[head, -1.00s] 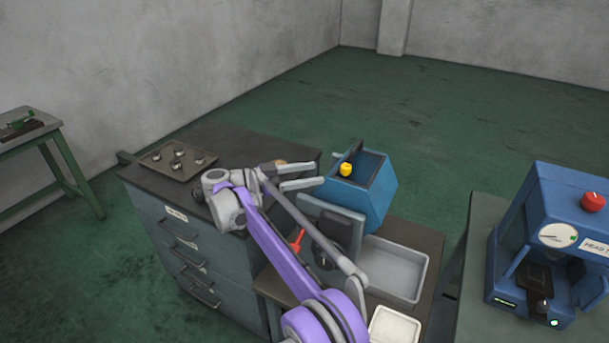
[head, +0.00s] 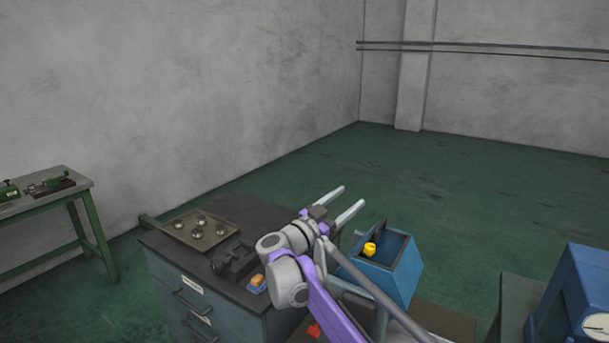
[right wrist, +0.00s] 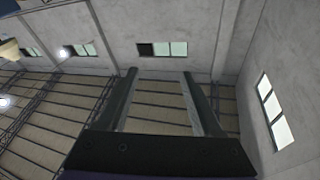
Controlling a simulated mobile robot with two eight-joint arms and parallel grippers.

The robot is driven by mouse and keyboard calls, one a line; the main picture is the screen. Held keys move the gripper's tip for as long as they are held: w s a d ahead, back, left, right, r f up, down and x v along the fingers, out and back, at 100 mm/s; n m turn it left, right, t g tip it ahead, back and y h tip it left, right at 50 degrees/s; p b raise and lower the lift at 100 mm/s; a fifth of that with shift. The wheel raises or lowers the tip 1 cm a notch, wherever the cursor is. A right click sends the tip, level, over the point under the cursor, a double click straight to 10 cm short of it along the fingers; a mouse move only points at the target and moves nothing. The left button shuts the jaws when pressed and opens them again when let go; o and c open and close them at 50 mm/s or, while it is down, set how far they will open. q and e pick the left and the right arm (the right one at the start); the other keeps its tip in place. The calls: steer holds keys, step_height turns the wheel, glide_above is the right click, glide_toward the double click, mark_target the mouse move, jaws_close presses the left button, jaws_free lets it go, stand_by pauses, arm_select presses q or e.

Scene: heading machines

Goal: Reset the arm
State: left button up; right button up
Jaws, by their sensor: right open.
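My right arm, purple and grey, comes in from the bottom in the head view. My right gripper (head: 352,201) is raised above the cabinet top, its two fingers apart and empty, pointing up and away. In the right wrist view the open fingers (right wrist: 158,78) face the ceiling and upper walls, with nothing between them. My left gripper is not in view.
The grey cabinet (head: 262,211) carries a tray (head: 188,236) with several round metal parts, a dark fixture (head: 234,260) and a small orange-and-blue object (head: 257,282). A blue machine (head: 571,290) is at right.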

step_height(320, 180, up, 4)
steer(key=s+a+n+t+y, duration=0.1)
steer(key=s+n+t+y, duration=0.2)
steer(key=n+t+y, duration=0.65)
steer(key=s+a+f+n+g+y, duration=0.2)
steer(key=s+f+n+g+y, duration=0.2)
steer(key=s+f+g+y, duration=0.45)
steer(key=s+d+f+g, duration=0.3)
steer(key=s+f, duration=0.6)
steer(key=s, duration=0.1)
steer(key=s+d+f+g+h, duration=0.1)
steer(key=s+d+f+g, duration=0.2)
steer(key=s+f, duration=0.5)
steer(key=s+d+f+g+h, duration=0.1)
steer(key=s+d+f+g, duration=0.2)
steer(key=s+f, duration=0.6)
steer(key=s+m, duration=0.1)
steer(key=s, duration=0.3)
steer(key=shift+d+f, duration=0.2)
steer(key=shift+f, duration=0.1)
